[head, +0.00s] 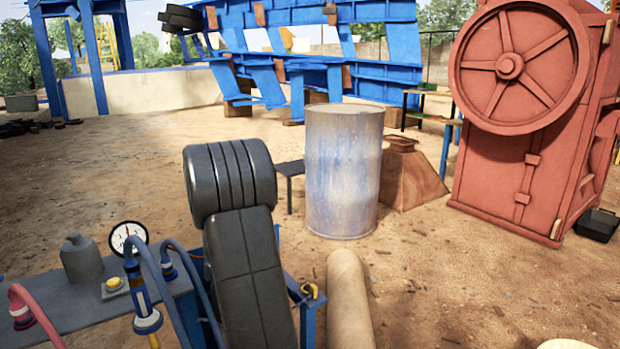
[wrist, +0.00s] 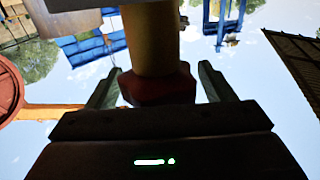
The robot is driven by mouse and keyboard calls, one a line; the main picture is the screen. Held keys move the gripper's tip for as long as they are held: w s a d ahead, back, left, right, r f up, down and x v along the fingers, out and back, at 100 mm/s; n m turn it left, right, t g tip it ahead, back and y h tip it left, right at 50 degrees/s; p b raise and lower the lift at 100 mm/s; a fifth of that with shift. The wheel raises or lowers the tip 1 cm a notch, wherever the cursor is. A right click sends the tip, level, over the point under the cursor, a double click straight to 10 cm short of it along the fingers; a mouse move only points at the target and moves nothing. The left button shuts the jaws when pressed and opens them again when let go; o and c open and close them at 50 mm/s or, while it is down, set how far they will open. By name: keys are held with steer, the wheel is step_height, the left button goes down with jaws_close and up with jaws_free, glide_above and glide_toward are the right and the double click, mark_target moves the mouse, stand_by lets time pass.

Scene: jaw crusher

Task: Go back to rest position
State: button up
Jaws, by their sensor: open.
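My gripper (wrist: 160,70) shows in the wrist view with its two fingers spread apart. A tan cylinder (wrist: 150,40) with a red end piece (wrist: 158,88) shows between the fingers. I cannot tell what it belongs to, or whether the fingers touch it. The wrist picture is tilted over, with sky in its lower part. In the head view I cannot make out my gripper.
In the head view, a bench with a pressure gauge (head: 128,237), a grey bottle (head: 82,260) and hoses stands front left. A pale blue drum (head: 342,175) stands ahead. The red crusher (head: 540,110) is at right. Sandy ground is open at left.

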steer(key=shift+n+y, duration=0.4)
steer(key=shift+a+n+g+y+p, duration=0.1)
steer(key=shift+n+g+y+p, duration=0.45)
steer(key=shift+y, duration=0.45)
steer(key=shift+n+g+y+p, duration=0.35)
steer(key=shift+n+y, duration=0.1)
steer(key=shift+y, duration=0.15)
steer(key=shift+s+a+n+g+y+p, duration=0.2)
steer(key=shift+n+g+y+p, duration=0.35)
steer(key=shift+y, duration=0.25)
steer(key=shift+d, duration=0.15)
